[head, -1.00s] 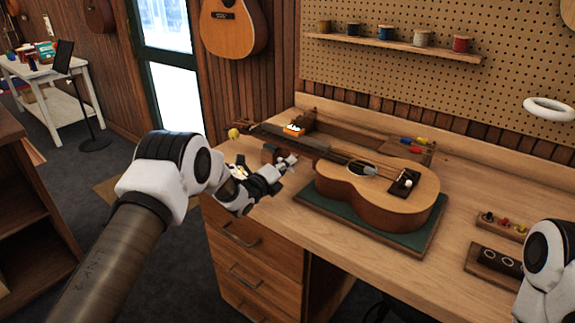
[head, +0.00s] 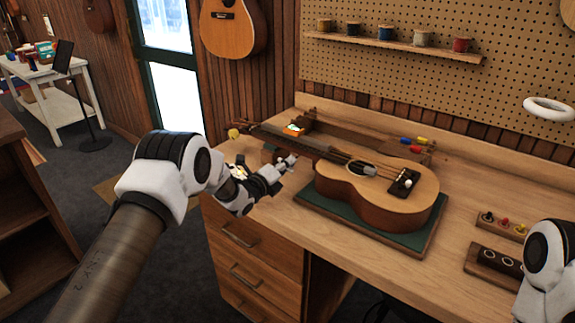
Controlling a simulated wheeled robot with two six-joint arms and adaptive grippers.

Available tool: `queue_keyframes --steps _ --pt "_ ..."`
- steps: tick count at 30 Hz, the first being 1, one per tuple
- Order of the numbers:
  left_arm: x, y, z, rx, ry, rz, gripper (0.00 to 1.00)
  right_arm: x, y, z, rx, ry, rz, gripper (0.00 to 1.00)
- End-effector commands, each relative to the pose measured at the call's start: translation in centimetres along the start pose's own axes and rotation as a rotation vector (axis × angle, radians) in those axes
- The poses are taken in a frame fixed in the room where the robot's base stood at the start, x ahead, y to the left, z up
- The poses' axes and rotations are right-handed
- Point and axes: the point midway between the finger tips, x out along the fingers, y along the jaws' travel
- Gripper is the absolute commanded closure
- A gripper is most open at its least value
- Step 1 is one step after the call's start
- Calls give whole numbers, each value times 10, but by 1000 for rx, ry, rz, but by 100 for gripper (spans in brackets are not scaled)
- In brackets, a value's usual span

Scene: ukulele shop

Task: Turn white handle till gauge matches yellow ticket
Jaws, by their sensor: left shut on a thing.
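A ukulele-shaped instrument (head: 345,190) lies on a green-topped board (head: 400,240) on the workbench, its neck pointing to the back left. My left gripper (head: 284,166) is beside the neck, low over the bench, and shut on the white handle, which its fingers mostly hide. A small gauge with a lit face (head: 293,129) stands behind the neck. I cannot read its mark at this size. A small yellow thing (head: 234,133) is at the bench's left end; I cannot tell whether it is the ticket. My right gripper is out of view; only part of that arm shows at the lower right.
Two wooden holders (head: 494,262) are on the bench at the right. A shelf with thread spools (head: 400,43) and a white ring (head: 549,110) are on the pegboard.

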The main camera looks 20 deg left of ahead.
Motion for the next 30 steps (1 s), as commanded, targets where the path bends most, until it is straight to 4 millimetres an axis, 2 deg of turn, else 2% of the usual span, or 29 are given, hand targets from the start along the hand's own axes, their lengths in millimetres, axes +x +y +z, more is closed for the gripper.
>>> queue_keyframes --steps 5,6,8,9,20,23,30 --pt "0 0 1 0 -2 0 100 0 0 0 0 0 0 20" --pt "0 0 1 0 -2 0 76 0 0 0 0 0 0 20" --pt "0 0 1 0 -2 0 54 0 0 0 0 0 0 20" --pt "0 0 1 0 -1 0 47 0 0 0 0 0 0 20" --pt "-5 0 1 -1 -1 1 47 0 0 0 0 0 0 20" --pt "-20 1 1 -1 0 3 47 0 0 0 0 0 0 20" --pt "-82 1 2 -5 -3 4 47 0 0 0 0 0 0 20"
